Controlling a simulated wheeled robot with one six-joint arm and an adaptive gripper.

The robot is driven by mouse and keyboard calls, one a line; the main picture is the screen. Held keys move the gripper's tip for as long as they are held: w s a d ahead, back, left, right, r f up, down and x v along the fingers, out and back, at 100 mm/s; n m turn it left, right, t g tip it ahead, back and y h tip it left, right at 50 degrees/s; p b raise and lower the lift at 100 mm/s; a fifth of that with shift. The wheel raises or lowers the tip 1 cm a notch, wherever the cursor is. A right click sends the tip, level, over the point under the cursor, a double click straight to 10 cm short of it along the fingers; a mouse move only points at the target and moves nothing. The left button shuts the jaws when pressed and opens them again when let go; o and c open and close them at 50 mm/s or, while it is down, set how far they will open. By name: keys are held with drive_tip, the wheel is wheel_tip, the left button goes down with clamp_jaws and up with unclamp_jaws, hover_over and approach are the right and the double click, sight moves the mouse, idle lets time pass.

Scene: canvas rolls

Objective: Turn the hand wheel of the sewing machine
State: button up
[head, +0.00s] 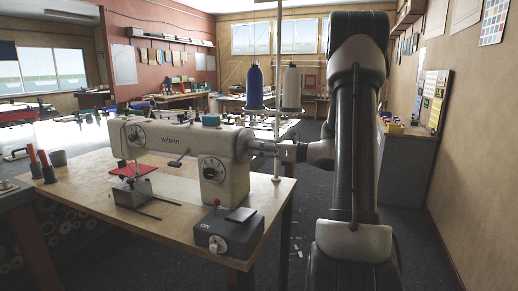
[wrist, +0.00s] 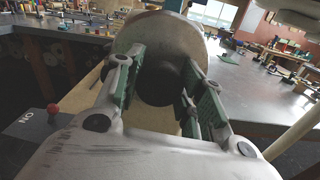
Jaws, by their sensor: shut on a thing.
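The white sewing machine (head: 165,142) stands on a wooden table. Its hand wheel (head: 243,145) is at the right end of the machine, partly hidden by my gripper (head: 264,147). My arm reaches it from the right. In the wrist view, the green-padded fingers of my gripper (wrist: 160,68) lie on either side of the round, pale hand wheel (wrist: 168,24) and are shut on it. The face of the wheel is in dark shadow between the fingers. How far it is turned cannot be told.
A dark control box (head: 228,232) marked ON sits at the table's front right. A thread stand with a blue cone (head: 255,88) and a white cone (head: 291,88) rises just behind my gripper. Red fabric (head: 133,170) lies under the needle area. Dark floor is open right of the table.

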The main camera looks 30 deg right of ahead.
drive_tip(key=shift+m, duration=2.2)
drive_tip(key=o, duration=1)
drive_tip(key=shift+o, duration=0.2)
drive_tip(key=v, duration=1.2)
